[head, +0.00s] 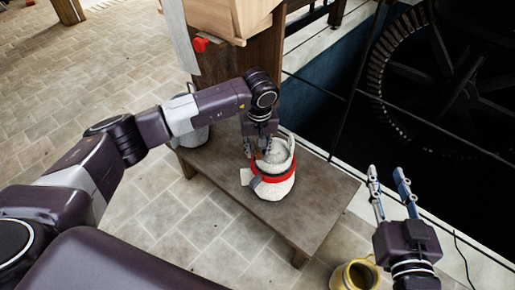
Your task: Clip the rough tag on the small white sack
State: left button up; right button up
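The small white sack (276,188) stands upright and open on a low wooden bench, with a red band around it. A small grey flat piece (249,179) sits at the sack's left side by the band. It may be the rough tag, but it is too small to tell. My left gripper (259,150) points down at the sack's back left rim, close to or touching it. Whether its fingers are closed on anything is unclear. My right gripper (389,190) is open and empty, to the right of the bench, with its fingers apart and pointing up in the picture.
The bench (320,197) has bare room right of the sack. A grey-white object (194,136) stands at its left end, partly behind my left arm. A yellow pot (355,276) is on the floor. Behind a rail, a large dark gear wheel (388,105) fills the right.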

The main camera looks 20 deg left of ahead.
pick_arm(q)
jog(key=shift+o, duration=0.8)
notch_tip(320, 180, up, 12)
jog(key=s, duration=0.1)
jog(key=shift+s+d, duration=0.3)
jog(key=shift+d, duration=0.1)
jog(key=shift+f, duration=0.1)
